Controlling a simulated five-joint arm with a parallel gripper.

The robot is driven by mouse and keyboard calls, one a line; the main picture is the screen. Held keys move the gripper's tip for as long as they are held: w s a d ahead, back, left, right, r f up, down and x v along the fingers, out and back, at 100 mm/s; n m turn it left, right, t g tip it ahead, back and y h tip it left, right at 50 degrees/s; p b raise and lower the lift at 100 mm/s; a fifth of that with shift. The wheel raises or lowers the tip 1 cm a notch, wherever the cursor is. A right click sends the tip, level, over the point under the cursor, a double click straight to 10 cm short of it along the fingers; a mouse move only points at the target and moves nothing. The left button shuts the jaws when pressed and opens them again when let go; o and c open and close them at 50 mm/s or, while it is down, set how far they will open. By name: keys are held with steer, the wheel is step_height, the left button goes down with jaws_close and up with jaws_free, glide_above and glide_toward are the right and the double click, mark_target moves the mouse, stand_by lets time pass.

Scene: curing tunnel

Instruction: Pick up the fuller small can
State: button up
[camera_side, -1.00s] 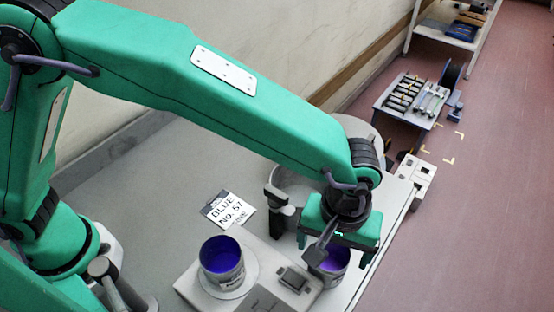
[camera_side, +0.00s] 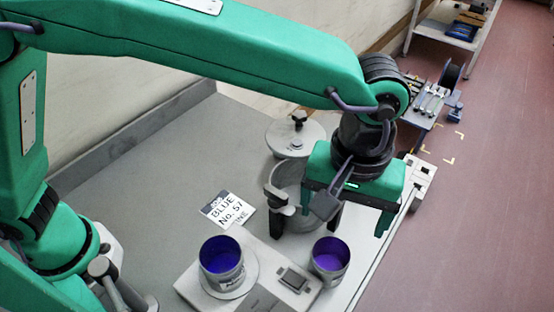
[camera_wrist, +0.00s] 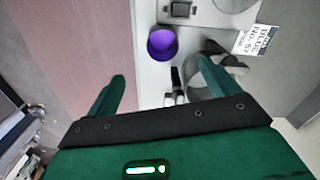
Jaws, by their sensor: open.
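Two small cans with blue-violet paint show in the side view. The left can (camera_side: 222,264) stands upright on the round pan of a scale (camera_side: 262,290). The right can (camera_side: 330,262) stands upright on the bench beside the scale; it also shows in the wrist view (camera_wrist: 162,43). I cannot tell surely which can is fuller. My gripper (camera_side: 358,228) is open and empty, raised above and behind the right can, apart from it. In the wrist view the right can lies beyond the fingertips of my gripper (camera_wrist: 162,74), roughly centred between them.
A label card (camera_side: 230,210) reading BLUE No. 57 lies behind the scale. A large grey pot (camera_side: 288,178) and a round lid with a knob (camera_side: 296,137) stand close behind my gripper. The bench (camera_side: 165,185) is clear to the left; its edge is near on the right.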

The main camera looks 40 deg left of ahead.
steer(key=shift+s+a, duration=1)
steer(key=shift+s, duration=0.05)
steer(key=m, duration=0.2)
glide_above(223, 259)
steer(key=s+d, duration=0.2)
steer(key=shift+w+d+f, duration=0.1)
steer(key=shift+f, duration=3.15)
steer(key=shift+w+d+f, duration=0.1)
steer(key=shift+f, duration=3.1)
steer(key=shift+c, duration=0.2)
steer(key=c, duration=1.2)
steer(key=shift+o, duration=0.2)
steer(key=shift+r, duration=0.3)
step_height(223, 259, up, 9)
steer(key=shift+r, duration=0.15)
